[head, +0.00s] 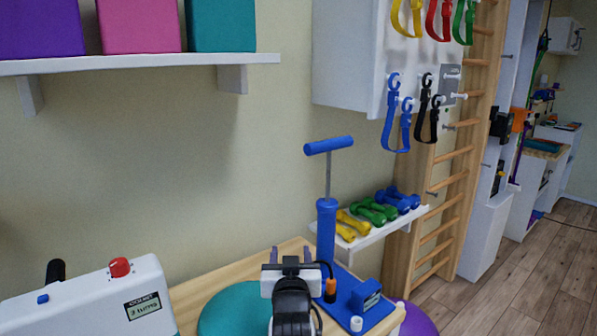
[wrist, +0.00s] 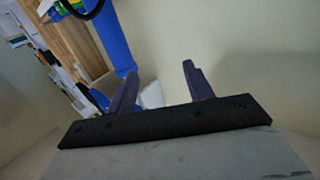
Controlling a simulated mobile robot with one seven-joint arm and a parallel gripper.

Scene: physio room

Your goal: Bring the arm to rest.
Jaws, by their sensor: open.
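My gripper (head: 292,256) shows at the bottom middle of the head view, above the wooden table (head: 195,295). Its two dark fingers also show in the wrist view (wrist: 157,88), apart, with nothing between them. The blue hand pump (head: 326,225) with its T-shaped handle stands upright just behind and right of my gripper in the head view. It also shows in the wrist view (wrist: 113,45), to the left of the fingers. Whether my gripper touches anything below it is hidden by my arm.
A teal disc (head: 225,310) lies left of my arm. A white device with a red knob (head: 120,267) stands at the lower left. A shelf with green dumbbells (head: 372,213) is behind the pump. A wall shelf (head: 150,62) holds coloured blocks.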

